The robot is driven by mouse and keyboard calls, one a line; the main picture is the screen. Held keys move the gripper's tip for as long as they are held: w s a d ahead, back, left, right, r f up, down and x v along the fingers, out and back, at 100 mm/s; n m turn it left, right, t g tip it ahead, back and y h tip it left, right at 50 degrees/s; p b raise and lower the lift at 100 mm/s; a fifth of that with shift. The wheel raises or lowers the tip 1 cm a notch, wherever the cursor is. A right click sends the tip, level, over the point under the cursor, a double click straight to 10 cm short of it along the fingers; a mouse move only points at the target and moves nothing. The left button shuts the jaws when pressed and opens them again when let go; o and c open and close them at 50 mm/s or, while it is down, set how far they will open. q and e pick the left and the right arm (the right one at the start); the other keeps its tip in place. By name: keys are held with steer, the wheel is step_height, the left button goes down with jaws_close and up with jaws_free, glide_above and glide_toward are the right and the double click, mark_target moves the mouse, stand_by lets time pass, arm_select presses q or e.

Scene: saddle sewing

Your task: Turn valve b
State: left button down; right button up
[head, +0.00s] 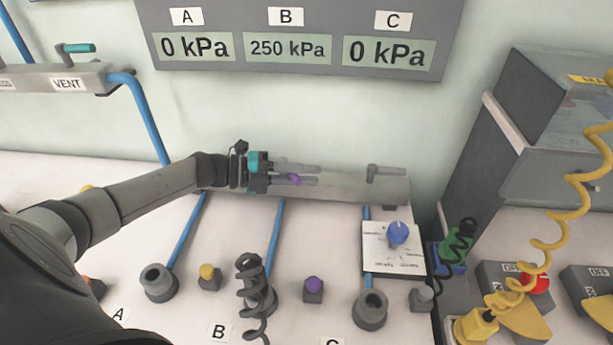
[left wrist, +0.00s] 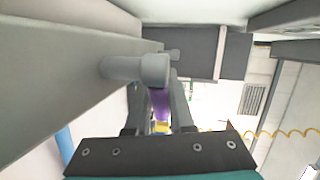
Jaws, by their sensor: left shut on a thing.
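The manifold bar (head: 340,186) runs along the wall side of the bench. My left gripper (head: 305,178) reaches over it from the left and is shut on a purple valve handle (head: 292,180) above the middle blue hose, the one leading to the B port. In the left wrist view the purple handle (left wrist: 160,104) sits between the two fingers, below a grey round valve stem (left wrist: 140,69). Any label on this valve is hidden. The pressure display (head: 290,46) reads 250 kPa under B and 0 kPa under A and C. My right gripper is not in view.
Another valve (head: 385,172) stands on the bar to the right. A black coiled hose (head: 252,285) is on the B port. A blue knob (head: 397,233) sits on a white panel. Yellow coiled hose (head: 575,180) and grey boxes are at the right.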

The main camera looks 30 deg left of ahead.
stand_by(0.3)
arm_select(q)
steer(key=c, duration=1.1)
jaws_free()
steer(key=p+v, duration=0.1)
steer(key=v, duration=1.4)
steer(key=shift+a, duration=0.15)
